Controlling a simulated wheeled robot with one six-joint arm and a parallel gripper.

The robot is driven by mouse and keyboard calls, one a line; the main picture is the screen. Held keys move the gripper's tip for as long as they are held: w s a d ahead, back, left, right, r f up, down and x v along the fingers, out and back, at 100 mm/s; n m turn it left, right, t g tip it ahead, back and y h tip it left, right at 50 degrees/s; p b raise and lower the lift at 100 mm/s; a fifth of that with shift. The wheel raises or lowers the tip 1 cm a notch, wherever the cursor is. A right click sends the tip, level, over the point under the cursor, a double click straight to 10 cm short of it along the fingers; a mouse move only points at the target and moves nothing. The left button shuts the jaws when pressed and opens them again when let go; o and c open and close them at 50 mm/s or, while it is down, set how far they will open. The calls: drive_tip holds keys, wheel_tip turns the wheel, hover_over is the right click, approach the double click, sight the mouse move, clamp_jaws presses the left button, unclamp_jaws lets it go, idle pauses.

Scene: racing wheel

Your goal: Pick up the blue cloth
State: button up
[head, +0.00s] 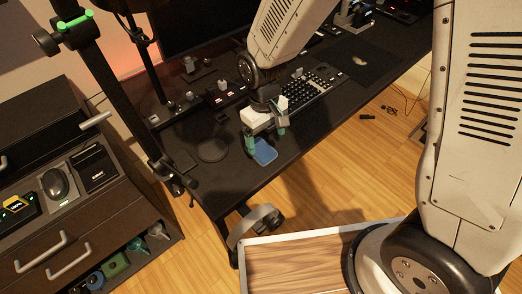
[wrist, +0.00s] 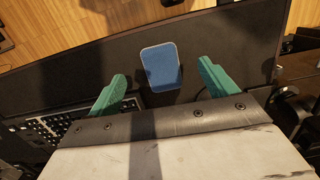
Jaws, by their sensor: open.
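The blue cloth (head: 264,151) lies flat near the front edge of the black desk in the head view. It is a small rounded rectangle with a pale border. In the wrist view the blue cloth (wrist: 162,67) lies ahead of and between the two green fingers. My gripper (head: 265,141) is open and empty, above the desk right by the cloth; the near finger partly overlaps the cloth's left side in the head view. In the wrist view my gripper (wrist: 160,80) has its fingers spread wider than the cloth. I cannot tell the exact height above it.
The black desk (head: 220,178) holds a keyboard (head: 309,92) behind my gripper and a round dark disc (head: 212,150) to its left. A monitor (head: 200,30) stands at the back. A drawer cabinet (head: 60,215) stands at the left. Wooden floor (head: 340,165) lies in front of the desk.

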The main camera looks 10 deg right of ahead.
sight(260, 147)
drive_tip(key=shift+w+a+r+t, duration=0.15)
drive_tip(key=shift+w+a, duration=0.1)
drive_tip(key=shift+w, duration=0.3)
drive_tip(key=shift+w+a+f+t, duration=0.15)
drive_tip(key=shift+w+a, duration=0.1)
drive_tip(key=shift+w, duration=0.25)
drive_tip(key=shift+w+y, duration=0.1)
drive_tip(key=shift+y, duration=0.2)
drive_tip(key=f, duration=0.7)
drive_tip(key=shift+a+f, duration=0.2)
drive_tip(key=shift+f, duration=0.05)
drive_tip(key=c, duration=1.2)
drive_tip(key=shift+o, duration=0.2)
drive_tip(key=shift+w+r, duration=0.1)
